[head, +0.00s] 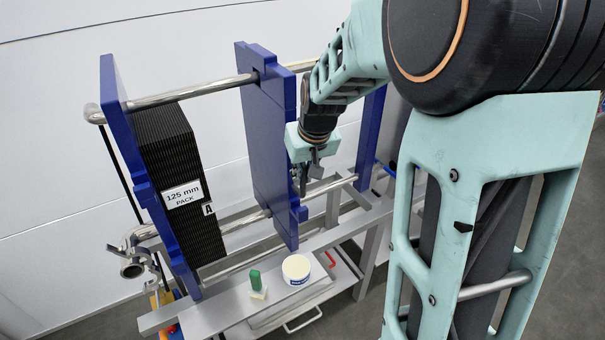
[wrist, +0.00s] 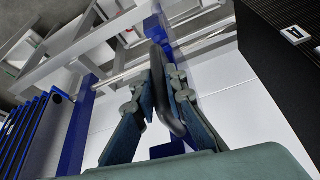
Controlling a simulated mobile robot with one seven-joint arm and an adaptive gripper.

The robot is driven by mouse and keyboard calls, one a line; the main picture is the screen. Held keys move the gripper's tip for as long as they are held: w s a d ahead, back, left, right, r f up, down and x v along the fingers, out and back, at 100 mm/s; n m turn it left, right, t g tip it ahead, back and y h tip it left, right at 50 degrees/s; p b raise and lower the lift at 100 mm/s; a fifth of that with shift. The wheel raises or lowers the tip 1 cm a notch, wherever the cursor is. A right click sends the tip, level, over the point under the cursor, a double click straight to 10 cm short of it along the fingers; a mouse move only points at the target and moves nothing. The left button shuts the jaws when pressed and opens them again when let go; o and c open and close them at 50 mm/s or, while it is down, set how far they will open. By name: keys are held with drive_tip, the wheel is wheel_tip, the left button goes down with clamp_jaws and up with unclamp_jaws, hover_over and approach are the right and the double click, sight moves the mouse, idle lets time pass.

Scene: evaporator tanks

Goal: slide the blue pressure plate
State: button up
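The blue pressure plate (head: 265,150) stands upright in the head view, hung between the upper and lower steel bars. It is apart from the black plate pack (head: 180,150), with a wide gap to its left. My gripper (head: 303,178) is at the plate's right edge, on the side away from the pack. In the wrist view a dark handle (wrist: 160,72) runs between my two fingers, which close in on both its sides. The plate shows edge-on as a blue strip (wrist: 154,28) behind the handle. In the head view the handle is mostly hidden.
The upper bar (head: 190,90) and lower bar (head: 240,221) span the frame. A blue end plate (head: 115,100) stands left of the pack, a blue post (head: 371,130) at right. A white tub (head: 296,268) and a green block (head: 255,278) sit below in front.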

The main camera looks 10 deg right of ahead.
clamp_jaws()
drive_tip(key=w+d+b, duration=0.1)
drive_tip(key=w+d, duration=0.3)
drive_tip(key=d, duration=0.9)
drive_tip(key=w+d, duration=0.4)
drive_tip(key=d, duration=0.9)
drive_tip(key=shift+w+d+r+b, duration=0.15)
drive_tip(key=shift+w+b, duration=0.05)
drive_tip(key=shift+b, duration=0.15)
drive_tip(key=o, duration=0.7)
unclamp_jaws()
drive_tip(key=shift+d, duration=0.15)
drive_tip(key=shift+o, duration=0.2)
drive_tip(key=shift+a, duration=0.2)
drive_tip(key=v, duration=1.1)
drive_tip(key=shift+s+r, duration=0.2)
drive_tip(key=shift+r, duration=0.15)
